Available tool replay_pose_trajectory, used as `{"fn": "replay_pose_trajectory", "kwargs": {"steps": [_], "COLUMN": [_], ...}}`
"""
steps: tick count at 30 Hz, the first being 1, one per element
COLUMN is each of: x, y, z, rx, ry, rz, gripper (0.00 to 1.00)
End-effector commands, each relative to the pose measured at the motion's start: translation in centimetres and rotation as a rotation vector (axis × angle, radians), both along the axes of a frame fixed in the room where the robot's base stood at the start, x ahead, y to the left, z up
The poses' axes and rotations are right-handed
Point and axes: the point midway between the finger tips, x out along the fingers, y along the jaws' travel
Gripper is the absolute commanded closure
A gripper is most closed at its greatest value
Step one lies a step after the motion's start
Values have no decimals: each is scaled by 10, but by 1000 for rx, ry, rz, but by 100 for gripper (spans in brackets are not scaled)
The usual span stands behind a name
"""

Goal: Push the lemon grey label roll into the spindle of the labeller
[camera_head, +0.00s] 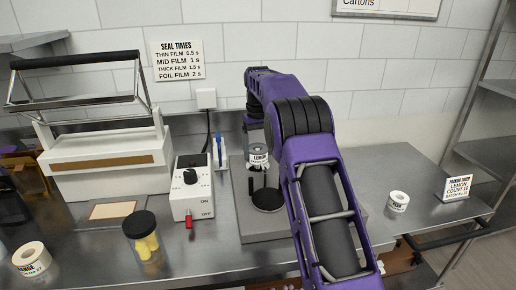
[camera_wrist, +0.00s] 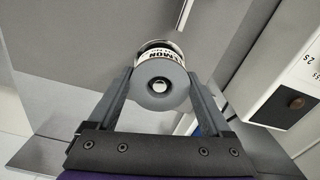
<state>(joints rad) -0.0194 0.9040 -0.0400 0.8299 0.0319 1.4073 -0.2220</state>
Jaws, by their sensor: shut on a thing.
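The lemon grey label roll (camera_head: 259,160) is in the middle of the head view, its white band lettered LEMON. My gripper (camera_wrist: 160,88) is shut on it, one finger at each side. In the wrist view the roll (camera_wrist: 162,84) turns its round grey end to the camera, with a bright spot in its central hole. The labeller (camera_head: 272,227) is a grey base with a black disc (camera_head: 268,200) below the roll. The spindle cannot be made out clearly, so I cannot tell whether the roll is on it. My purple arm covers the labeller's right part.
A sealer (camera_head: 103,166) and its control box (camera_head: 190,193) stand left of the labeller. A black-lidded jar (camera_head: 142,238) and an orange label roll (camera_head: 32,260) are at front left. A pear roll (camera_head: 398,201) and a lemon order sign (camera_head: 458,187) stand on the right.

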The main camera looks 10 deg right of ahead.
Motion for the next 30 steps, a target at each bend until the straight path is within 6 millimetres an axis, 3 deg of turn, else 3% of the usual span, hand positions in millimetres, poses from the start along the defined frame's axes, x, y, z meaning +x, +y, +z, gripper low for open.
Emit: {"fn": "replay_pose_trajectory", "kwargs": {"steps": [15, 22, 23, 26, 30], "x": [0, 0, 0, 0, 0], "y": [0, 0, 0, 0, 0], "z": [-19, -17, -17, -17, -17], "rx": [0, 0, 0, 0, 0], "ry": [0, 0, 0, 0, 0], "rz": [0, 0, 0, 0, 0], "gripper": [100, 100, 15, 0, 0]}}
